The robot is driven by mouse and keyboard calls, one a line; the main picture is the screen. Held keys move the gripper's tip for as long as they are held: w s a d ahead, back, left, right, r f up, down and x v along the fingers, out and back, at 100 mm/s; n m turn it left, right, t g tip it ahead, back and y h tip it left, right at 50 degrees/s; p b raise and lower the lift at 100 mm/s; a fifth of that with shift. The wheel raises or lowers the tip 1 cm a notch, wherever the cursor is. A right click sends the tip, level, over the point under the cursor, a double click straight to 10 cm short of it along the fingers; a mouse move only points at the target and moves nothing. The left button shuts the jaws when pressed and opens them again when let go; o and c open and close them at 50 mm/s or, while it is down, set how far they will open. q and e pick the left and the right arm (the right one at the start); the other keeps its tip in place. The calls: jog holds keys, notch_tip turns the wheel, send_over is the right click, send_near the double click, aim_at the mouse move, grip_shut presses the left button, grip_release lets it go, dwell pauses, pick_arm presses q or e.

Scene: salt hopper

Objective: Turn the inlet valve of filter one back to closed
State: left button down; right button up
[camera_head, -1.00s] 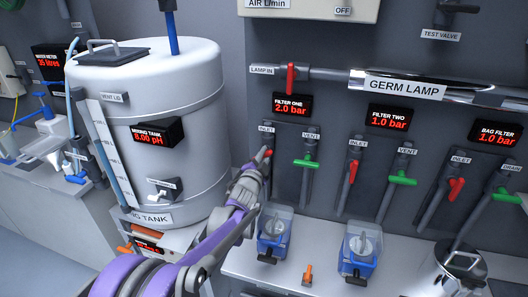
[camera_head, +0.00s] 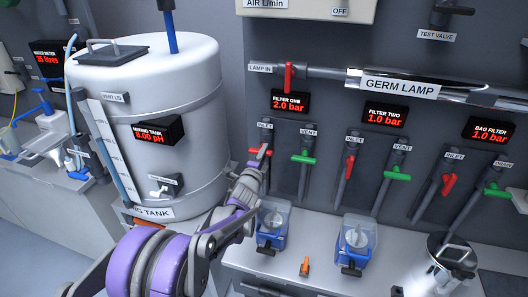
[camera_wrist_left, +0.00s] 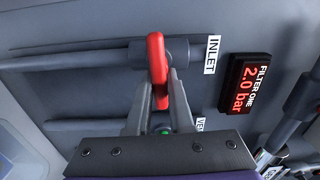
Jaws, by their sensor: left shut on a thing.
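The red inlet valve handle (camera_head: 254,151) of filter one sits on the grey pipe under the INLET label, left of the green vent handle (camera_head: 303,160). My left gripper (camera_head: 258,161) reaches it from below. In the left wrist view the red handle (camera_wrist_left: 156,58) lies across the pipe, and the fingers of my left gripper (camera_wrist_left: 157,92) are shut on its lower part. The filter one display (camera_head: 290,102) reads 2.0 bar. It also shows in the left wrist view (camera_wrist_left: 244,83). My right gripper is in neither view.
The white mixing tank (camera_head: 185,80) stands close on the left. Below the valves are clear filter housings with blue bases (camera_head: 272,226) on the bench. Filter two's red inlet handle (camera_head: 349,166) and green vent handle (camera_head: 397,174) are to the right.

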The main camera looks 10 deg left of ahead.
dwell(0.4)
pick_arm(q)
jog(key=c, duration=0.8)
grip_release()
jog(key=shift+s, duration=0.1)
jog(key=shift+s+f, duration=0.1)
jog(key=shift+s, duration=0.3)
jog(key=s+b, duration=0.1)
jog(key=s, duration=0.8)
jog(key=shift+s+a+b, duration=0.2)
jog(key=shift+s+b, duration=0.15)
jog(key=shift+s, duration=0.05)
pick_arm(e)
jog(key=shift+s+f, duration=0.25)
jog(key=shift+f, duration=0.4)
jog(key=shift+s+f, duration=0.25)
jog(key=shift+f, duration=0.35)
